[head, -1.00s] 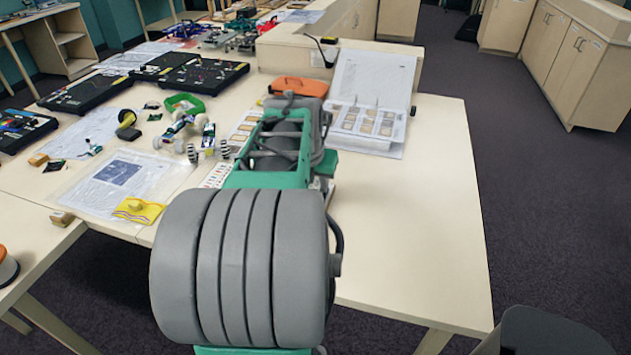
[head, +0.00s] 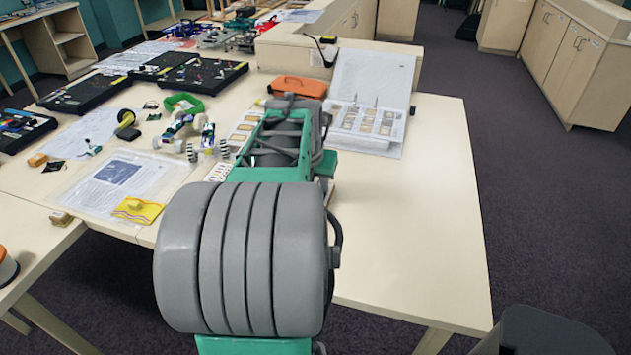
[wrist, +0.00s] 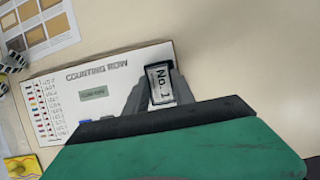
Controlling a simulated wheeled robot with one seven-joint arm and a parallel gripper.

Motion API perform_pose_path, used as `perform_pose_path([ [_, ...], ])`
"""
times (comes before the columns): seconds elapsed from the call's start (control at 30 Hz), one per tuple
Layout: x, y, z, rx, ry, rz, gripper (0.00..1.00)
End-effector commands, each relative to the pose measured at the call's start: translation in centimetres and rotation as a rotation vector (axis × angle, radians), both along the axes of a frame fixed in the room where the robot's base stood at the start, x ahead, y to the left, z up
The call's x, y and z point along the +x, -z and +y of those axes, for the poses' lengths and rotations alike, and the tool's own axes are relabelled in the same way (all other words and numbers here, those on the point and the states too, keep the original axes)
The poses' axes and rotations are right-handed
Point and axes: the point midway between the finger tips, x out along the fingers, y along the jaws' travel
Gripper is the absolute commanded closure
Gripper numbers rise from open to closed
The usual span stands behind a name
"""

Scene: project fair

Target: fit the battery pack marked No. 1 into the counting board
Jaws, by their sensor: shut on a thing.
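The battery pack (wrist: 159,80), a dark block with a white label reading "No. 1", is between the grey fingers of my gripper (wrist: 159,93) in the wrist view. My gripper is shut on it. The counting board (wrist: 62,76) is a white panel titled "COUNTING ROW", with a small grey-green display and a column of coloured marks at its left. The pack appears over the board's right end; I cannot tell whether it touches. The dark and green body of my gripper hides the board's lower right. In the head view my arm hides the gripper, the pack and most of the board.
An open binder (head: 368,90) and an orange case (head: 299,87) lie behind my arm. The table's right side (head: 430,220) is clear.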

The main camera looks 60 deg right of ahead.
Motion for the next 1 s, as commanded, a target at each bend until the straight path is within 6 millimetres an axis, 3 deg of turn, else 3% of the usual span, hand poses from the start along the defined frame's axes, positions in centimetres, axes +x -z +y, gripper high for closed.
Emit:
perform_pose_path([
  [0.73, 0.0, 1.2, 0.0, 0.0, 0.0, 0.0, 1.0],
  [0.77, 0.0, 1.2, 0.0, 0.0, 0.0, 0.0, 0.69],
  [1.0, 0.0, 1.1, 0.0, 0.0, 0.0, 0.0, 0.49],
])
